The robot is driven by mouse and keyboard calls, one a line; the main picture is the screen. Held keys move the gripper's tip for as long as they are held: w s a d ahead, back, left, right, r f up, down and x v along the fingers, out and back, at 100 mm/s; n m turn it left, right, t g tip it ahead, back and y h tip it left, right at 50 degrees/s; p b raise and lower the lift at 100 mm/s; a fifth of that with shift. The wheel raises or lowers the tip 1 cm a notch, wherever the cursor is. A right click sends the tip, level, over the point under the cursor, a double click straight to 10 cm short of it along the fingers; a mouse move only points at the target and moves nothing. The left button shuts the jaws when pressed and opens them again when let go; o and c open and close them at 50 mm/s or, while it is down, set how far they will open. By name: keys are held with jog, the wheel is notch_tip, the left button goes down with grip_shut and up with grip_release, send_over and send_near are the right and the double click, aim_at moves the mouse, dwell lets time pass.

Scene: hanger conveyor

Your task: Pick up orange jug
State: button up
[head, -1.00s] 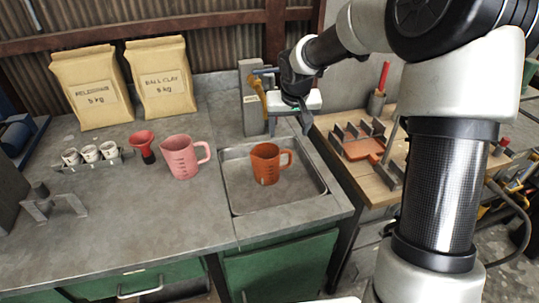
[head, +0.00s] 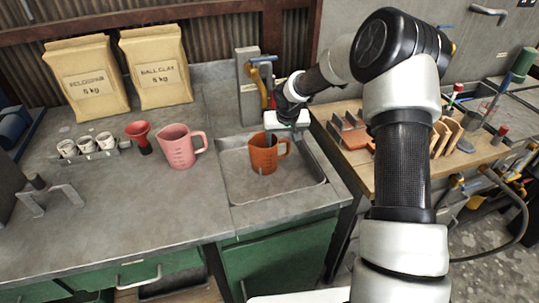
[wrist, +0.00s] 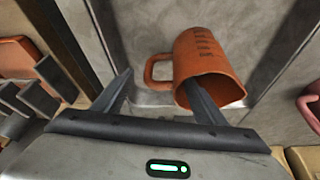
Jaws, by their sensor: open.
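The orange jug (head: 263,158) stands upright in the sink basin (head: 290,187), its handle to the right in the head view. My gripper (head: 284,142) is open right above the jug's handle side, fingers pointing down. In the wrist view, my gripper (wrist: 155,80) has the handle of the orange jug (wrist: 208,58) between its two fingers. The right finger there overlaps the jug's mouth and seems to reach into it. The left finger is outside the handle. I cannot tell whether either finger touches the jug.
A pink jug (head: 179,147) and a red funnel (head: 139,134) stand on the counter left of the sink. A tap post (head: 248,88) rises behind the basin. A wooden bench (head: 355,160) with racks is to the right. The basin's front is clear.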

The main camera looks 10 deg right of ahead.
jog(key=shift+x, duration=0.75)
jog(key=shift+r, duration=0.1)
grip_shut()
